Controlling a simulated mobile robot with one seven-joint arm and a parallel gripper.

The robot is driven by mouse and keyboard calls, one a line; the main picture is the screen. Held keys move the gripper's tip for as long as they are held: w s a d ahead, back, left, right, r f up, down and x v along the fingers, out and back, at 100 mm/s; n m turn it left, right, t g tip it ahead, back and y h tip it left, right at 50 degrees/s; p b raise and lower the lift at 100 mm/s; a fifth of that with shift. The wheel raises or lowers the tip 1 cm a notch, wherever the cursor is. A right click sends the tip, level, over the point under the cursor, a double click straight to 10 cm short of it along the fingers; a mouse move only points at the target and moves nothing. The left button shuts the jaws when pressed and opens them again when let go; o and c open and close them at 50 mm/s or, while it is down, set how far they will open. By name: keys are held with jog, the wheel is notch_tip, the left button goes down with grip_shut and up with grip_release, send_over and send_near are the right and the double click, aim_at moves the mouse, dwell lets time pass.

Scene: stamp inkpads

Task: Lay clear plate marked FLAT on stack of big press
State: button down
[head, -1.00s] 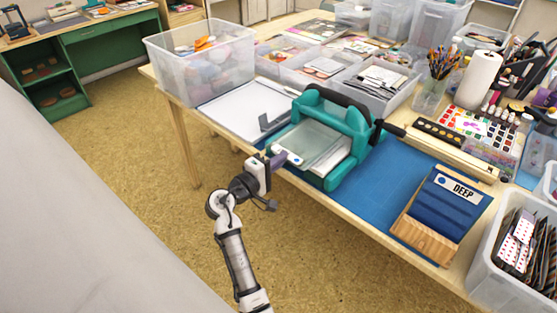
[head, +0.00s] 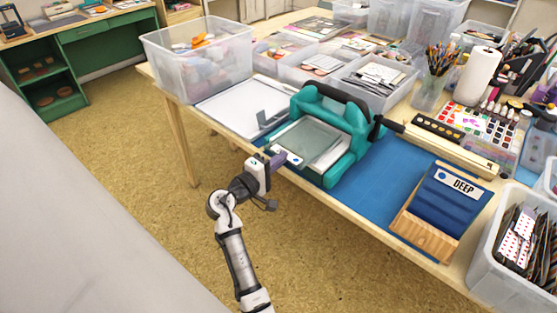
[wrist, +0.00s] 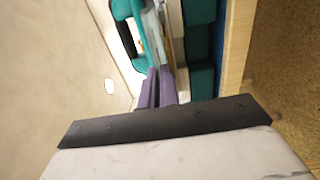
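The teal big press (head: 345,165) stands on the table's front side, with a pale stack (head: 333,157) on its bed. A clear greenish plate (head: 312,138) lies over the stack, a little off to its left. Its white label with a blue dot (head: 289,157) is at the near corner; its word is too small to read. My gripper (head: 277,160) is at that near edge, its purple fingers (wrist: 160,88) closed on the plate. The wrist view shows the plate edge-on beyond the fingers. I cannot tell whether the plate touches the stack.
A white board (head: 238,108) with a grey bracket lies left of the press. The press's crank handle (head: 390,128) sticks out right.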

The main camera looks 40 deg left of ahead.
jog(key=shift+f+b, duration=0.3)
jog(key=shift+f, duration=0.1)
dwell(0.4)
jog(key=c, duration=1.6)
grip_release()
jog(key=shift+o, duration=0.2)
jog(key=shift+s, duration=0.15)
jog(key=s, duration=0.4)
jog(key=shift+s+a+p, duration=0.2)
jog(key=shift+s+p, duration=0.15)
jog(key=shift+s, duration=0.05)
jog(key=shift+s, duration=0.1)
jog(key=s+a+b, duration=0.1)
jog(key=s+b, duration=0.2)
jog(key=s, duration=1)
jog(key=shift+s, duration=0.3)
